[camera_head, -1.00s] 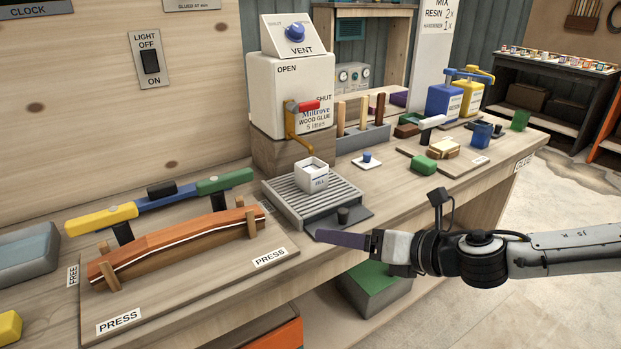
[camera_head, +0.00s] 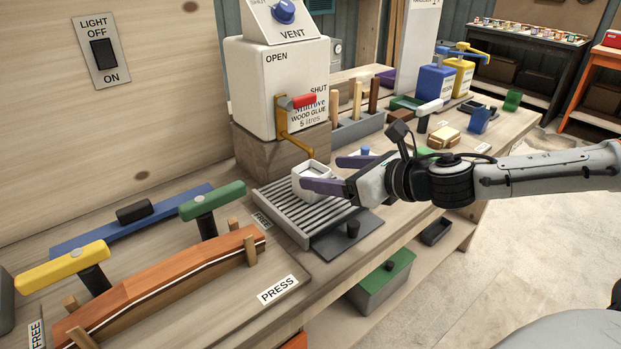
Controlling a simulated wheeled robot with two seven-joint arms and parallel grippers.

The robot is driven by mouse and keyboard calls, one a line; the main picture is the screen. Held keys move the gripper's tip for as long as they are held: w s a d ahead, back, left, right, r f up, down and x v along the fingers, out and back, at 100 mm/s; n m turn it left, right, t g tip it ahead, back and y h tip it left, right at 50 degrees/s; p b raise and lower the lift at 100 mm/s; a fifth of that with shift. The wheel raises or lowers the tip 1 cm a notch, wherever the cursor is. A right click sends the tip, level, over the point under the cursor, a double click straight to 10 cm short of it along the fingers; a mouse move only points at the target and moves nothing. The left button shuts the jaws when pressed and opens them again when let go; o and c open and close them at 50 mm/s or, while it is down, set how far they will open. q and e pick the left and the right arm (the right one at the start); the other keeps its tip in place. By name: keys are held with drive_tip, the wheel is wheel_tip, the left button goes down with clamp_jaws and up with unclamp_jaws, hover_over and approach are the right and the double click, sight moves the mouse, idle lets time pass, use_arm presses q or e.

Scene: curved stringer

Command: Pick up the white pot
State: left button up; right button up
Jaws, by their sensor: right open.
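The white pot (camera_head: 307,175) is a small square cup standing upright on the grey slatted drip tray (camera_head: 290,215), below the glue container's tap. My right gripper (camera_head: 320,172) reaches in from the right with its two purple fingers apart. The nearer finger overlaps the pot's front right side in the picture. The farther finger lies behind and to the right of the pot. I cannot tell whether either finger touches it. The nearer finger hides part of the pot. My left gripper is not in view.
The white glue container (camera_head: 280,85) stands on a wooden block behind the pot, its red-handled tap (camera_head: 297,101) overhead. A clamp press with an orange-brown curved strip (camera_head: 165,285) lies at the left.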

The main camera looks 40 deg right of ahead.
sight(302, 171)
drive_tip(key=shift+w+a+f, duration=0.1)
drive_tip(key=shift+w+f, duration=0.1)
drive_tip(key=shift+w, duration=0.2)
drive_tip(key=shift+w+f+p, duration=0.1)
drive_tip(key=shift+w+p, duration=0.3)
drive_tip(key=shift+p, duration=0.1)
drive_tip(key=p+x, duration=0.1)
drive_tip(key=x, duration=0.2)
drive_tip(key=shift+w+f, duration=0.3)
drive_tip(key=shift+w, duration=0.05)
drive_tip(key=shift+w+a+f, duration=0.1)
drive_tip(key=shift+w+f, duration=0.1)
drive_tip(key=shift+w, duration=0.05)
drive_tip(key=c, duration=1.3)
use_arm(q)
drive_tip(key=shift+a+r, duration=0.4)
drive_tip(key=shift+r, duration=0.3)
